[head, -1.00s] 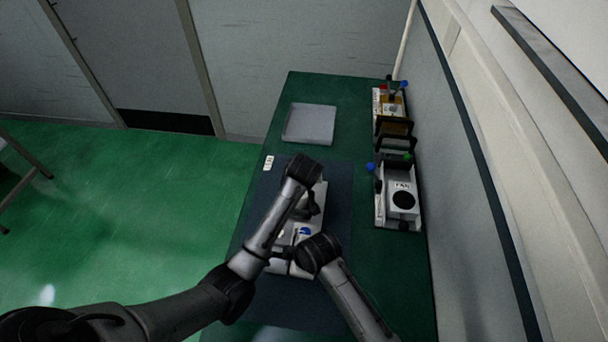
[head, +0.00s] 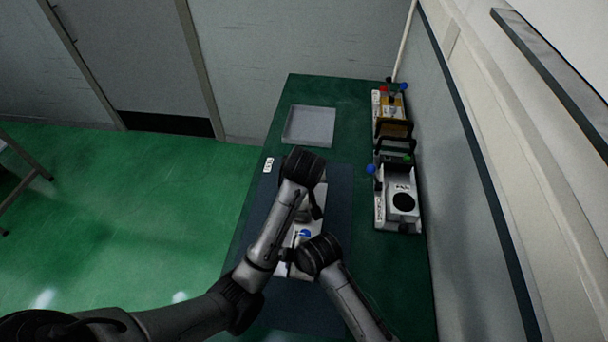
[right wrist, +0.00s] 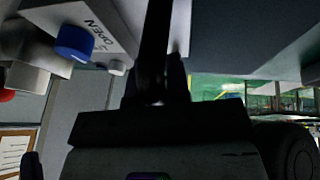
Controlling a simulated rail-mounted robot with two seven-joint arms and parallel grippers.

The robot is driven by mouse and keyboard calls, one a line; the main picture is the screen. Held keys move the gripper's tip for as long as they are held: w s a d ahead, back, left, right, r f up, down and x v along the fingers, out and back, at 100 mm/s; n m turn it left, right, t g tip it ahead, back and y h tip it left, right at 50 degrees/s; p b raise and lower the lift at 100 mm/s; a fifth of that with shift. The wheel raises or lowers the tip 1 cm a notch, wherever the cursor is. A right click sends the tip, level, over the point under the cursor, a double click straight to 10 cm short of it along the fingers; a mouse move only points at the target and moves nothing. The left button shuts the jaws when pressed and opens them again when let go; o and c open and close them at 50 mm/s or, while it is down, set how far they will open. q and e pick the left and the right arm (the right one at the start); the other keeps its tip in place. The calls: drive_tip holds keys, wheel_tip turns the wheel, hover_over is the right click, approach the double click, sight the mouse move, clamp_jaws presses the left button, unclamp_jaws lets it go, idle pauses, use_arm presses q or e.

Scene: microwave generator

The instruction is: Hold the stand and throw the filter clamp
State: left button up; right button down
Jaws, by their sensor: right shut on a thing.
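The pale stand (head: 293,270) lies on the dark mat, largely covered by my two arms in the head view. A blue knob (head: 304,233) shows on it between the arms. In the right wrist view a blue knob (right wrist: 75,42) sits on a white panel marked "OPEN". I cannot make out the filter clamp itself. My right gripper (head: 287,256) is at the stand's near part, shut on it; its dark fingers (right wrist: 158,85) fill the middle of the right wrist view. My left gripper (head: 317,207) is over the stand's far part, its jaws too dark to read.
An empty grey tray (head: 309,125) stands at the table's far left. A small white tag (head: 268,165) lies by the mat (head: 335,185).

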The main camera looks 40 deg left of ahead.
drive_tip(key=c, duration=1)
unclamp_jaws()
